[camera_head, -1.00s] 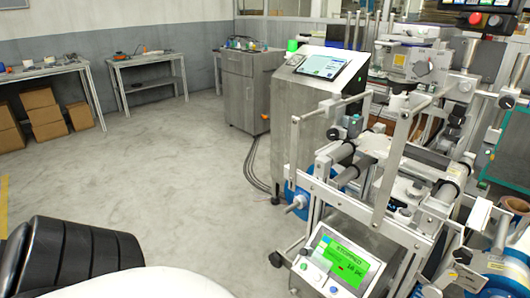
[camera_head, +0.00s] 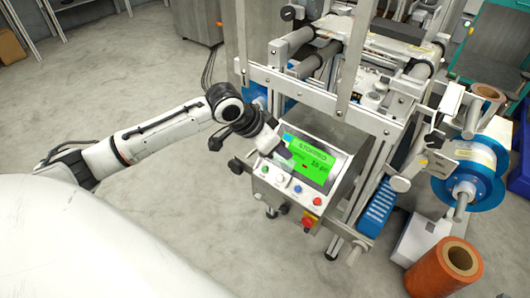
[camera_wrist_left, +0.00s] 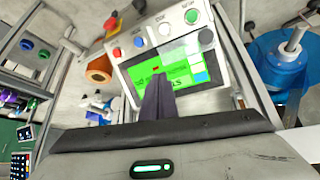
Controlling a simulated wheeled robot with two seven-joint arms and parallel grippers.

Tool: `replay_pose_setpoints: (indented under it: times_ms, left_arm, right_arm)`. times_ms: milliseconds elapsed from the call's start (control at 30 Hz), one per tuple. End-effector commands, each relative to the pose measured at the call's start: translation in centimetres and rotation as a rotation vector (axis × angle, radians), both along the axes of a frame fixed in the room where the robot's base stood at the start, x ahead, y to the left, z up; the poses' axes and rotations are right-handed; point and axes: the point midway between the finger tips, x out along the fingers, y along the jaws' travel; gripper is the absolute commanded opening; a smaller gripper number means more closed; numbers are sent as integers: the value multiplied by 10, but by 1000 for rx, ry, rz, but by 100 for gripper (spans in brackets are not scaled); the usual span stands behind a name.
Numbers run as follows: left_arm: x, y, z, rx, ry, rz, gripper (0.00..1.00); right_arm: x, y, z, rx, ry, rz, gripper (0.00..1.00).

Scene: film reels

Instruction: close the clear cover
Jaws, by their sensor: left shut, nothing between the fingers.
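The film reel machine (camera_head: 330,120) stands right of centre in the head view, with upright bars above its control box. I cannot make out the edges of a clear cover with certainty; the bars may be its frame. My left gripper (camera_head: 268,145) is in front of the control box, beside the green screen (camera_head: 310,160). In the left wrist view its dark fingers (camera_wrist_left: 158,98) are together, with nothing between them, and overlap the screen (camera_wrist_left: 145,72). I cannot tell whether they touch it. My right gripper is not in view.
The box has several coloured buttons (camera_head: 280,180) and a red-and-yellow switch (camera_head: 308,220). A blue reel (camera_head: 485,185) sits on the machine's right side. An orange roll (camera_head: 445,268) stands on the floor.

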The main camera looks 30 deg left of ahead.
Motion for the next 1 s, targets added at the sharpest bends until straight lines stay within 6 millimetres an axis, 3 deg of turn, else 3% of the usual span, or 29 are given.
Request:
replay_pose_setpoints:
  times_ms: [33,200,400,567,933,1000]
  left_arm:
    - [10,22,14,28,3,17,0]
    - [13,65,59,58,47,64,0]
    - [11,80,76,63,69,88,0]
    - [20,77,59,61,70,87,0]
    - [57,63,-10,61,68,87,0]
    - [49,68,-19,67,69,88,0]
  right_arm:
    - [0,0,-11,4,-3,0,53]
    - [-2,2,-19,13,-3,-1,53]
    - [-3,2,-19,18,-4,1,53]
    - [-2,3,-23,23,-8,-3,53]
    - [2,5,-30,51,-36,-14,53]
    - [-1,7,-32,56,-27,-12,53]
